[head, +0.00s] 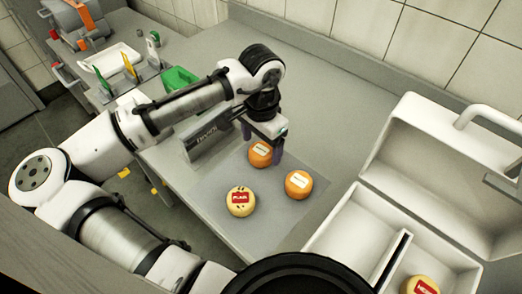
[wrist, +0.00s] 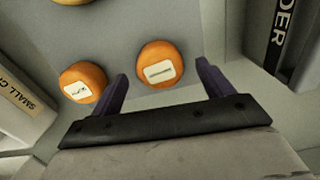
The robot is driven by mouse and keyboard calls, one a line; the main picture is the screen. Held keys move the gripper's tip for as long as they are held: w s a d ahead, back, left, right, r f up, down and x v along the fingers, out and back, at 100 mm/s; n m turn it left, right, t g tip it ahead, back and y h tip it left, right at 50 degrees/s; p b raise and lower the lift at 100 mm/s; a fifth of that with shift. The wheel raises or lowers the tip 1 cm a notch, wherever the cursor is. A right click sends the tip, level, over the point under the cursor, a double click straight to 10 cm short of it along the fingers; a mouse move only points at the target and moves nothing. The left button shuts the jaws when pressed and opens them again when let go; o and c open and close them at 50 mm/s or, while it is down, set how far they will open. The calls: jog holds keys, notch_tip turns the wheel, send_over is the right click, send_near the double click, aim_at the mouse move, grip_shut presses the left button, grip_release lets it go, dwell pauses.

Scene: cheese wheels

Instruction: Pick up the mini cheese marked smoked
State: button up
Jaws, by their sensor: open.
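Two orange mini cheeses with white labels lie on the grey mat (head: 250,228). One (head: 260,154) is right by my gripper (head: 262,140); the other (head: 298,185) sits to its right and nearer. Their labels are too small to read, so I cannot tell which is marked smoked. In the wrist view, my gripper (wrist: 162,80) is open and empty, its purple fingers spread on either side of the near edge of one orange cheese (wrist: 160,62). The other orange cheese (wrist: 83,81) lies just outside the left finger. A pale cheese with a red PLAIN label (head: 240,201) lies closer to me.
A dark lettered block (head: 207,136) stands at the mat's left edge, close to my gripper. An open white case (head: 345,228) is at the right, with a red-labelled cheese (head: 420,285) inside. A green object (head: 180,78) is behind my arm.

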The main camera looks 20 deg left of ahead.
aim_at(261, 150)
jog(key=shift+f, duration=1.1)
jog(key=c, duration=1.1)
jog(key=shift+r, duration=0.1)
jog(key=shift+r+b, duration=1.7)
jog(key=shift+r, duration=7.45)
